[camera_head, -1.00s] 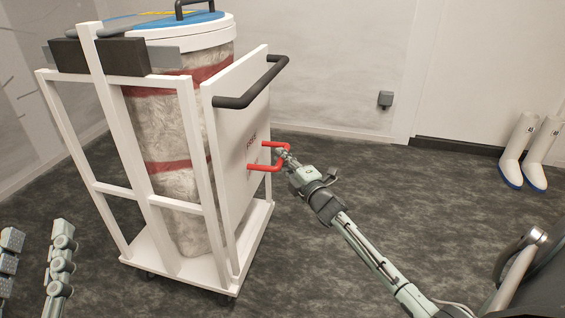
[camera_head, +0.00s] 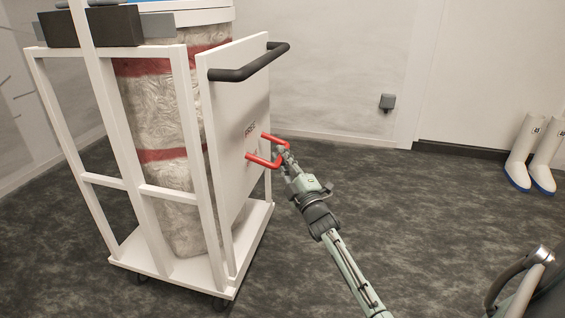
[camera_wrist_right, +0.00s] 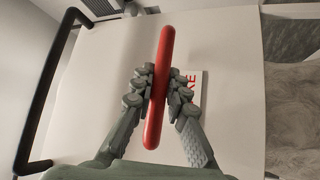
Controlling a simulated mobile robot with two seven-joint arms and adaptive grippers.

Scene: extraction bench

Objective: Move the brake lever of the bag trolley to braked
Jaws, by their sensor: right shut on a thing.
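The bag trolley (camera_head: 147,193) is a white frame with a tall wrapped bag in it, on the left of the head view. Its brake lever (camera_head: 262,160) is a red U-shaped bar on the white side panel, sloping slightly down toward its outer end. My right gripper (camera_head: 283,150) is shut on the lever's outer bar. In the right wrist view the fingers (camera_wrist_right: 159,88) close on both sides of the red bar (camera_wrist_right: 163,60). A label with red letters ending in "KE" (camera_wrist_right: 191,88) is partly hidden behind. My left gripper is out of view.
A black push handle (camera_head: 250,67) sticks out above the lever; it also shows at the left of the right wrist view (camera_wrist_right: 44,90). White boots (camera_head: 536,150) stand by the wall at the right.

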